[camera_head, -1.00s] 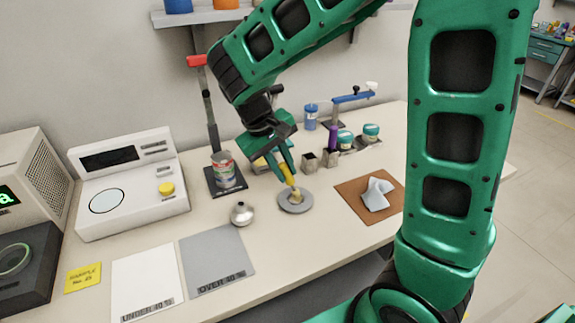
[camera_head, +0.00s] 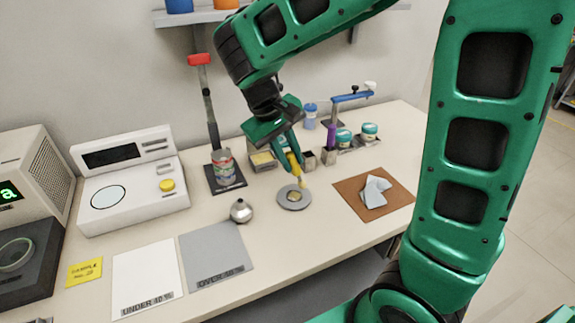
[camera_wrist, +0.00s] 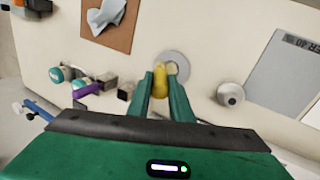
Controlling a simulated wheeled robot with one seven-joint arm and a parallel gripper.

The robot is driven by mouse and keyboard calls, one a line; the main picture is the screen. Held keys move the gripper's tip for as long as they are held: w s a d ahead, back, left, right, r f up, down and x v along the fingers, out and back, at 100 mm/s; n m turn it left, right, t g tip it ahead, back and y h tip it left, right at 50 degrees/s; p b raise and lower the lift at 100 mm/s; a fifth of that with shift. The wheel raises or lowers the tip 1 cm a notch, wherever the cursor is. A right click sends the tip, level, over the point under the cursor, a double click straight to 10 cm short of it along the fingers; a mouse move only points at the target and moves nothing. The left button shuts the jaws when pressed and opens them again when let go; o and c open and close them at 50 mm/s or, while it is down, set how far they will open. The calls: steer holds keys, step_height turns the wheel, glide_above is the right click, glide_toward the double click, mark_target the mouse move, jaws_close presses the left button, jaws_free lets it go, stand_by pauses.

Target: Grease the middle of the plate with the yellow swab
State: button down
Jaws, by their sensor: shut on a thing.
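My gripper (camera_head: 293,166) is shut on the yellow swab (camera_head: 294,161), which points down, slightly tilted, with its pale tip low. The plate (camera_head: 282,203) is a round grey disc on the bench, just below the swab, with a yellowish patch in its middle. In the head view the tip appears above the plate's back edge, apart from the patch. In the wrist view the swab (camera_wrist: 160,86) shows between the fingers (camera_wrist: 160,95), its tip overlapping the plate (camera_wrist: 184,67) and hiding part of it. I cannot tell whether the tip touches the plate.
A silver funnel-like piece (camera_head: 241,211) stands left of the plate. A brown mat (camera_head: 349,187) with a grey cloth (camera_head: 375,191) lies to the right. A can (camera_head: 222,163), small dark pots (camera_head: 328,156) and lidded jars (camera_head: 369,131) stand behind. Grey (camera_head: 215,252) and white (camera_head: 147,270) sheets lie front left.

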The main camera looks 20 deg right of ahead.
mark_target(292, 152)
steer(key=shift+a+r, duration=0.15)
steer(key=shift+r, duration=1.95)
steer(key=shift+f, duration=0.1)
steer(key=shift+f, duration=0.45)
steer(key=shift+r, duration=0.1)
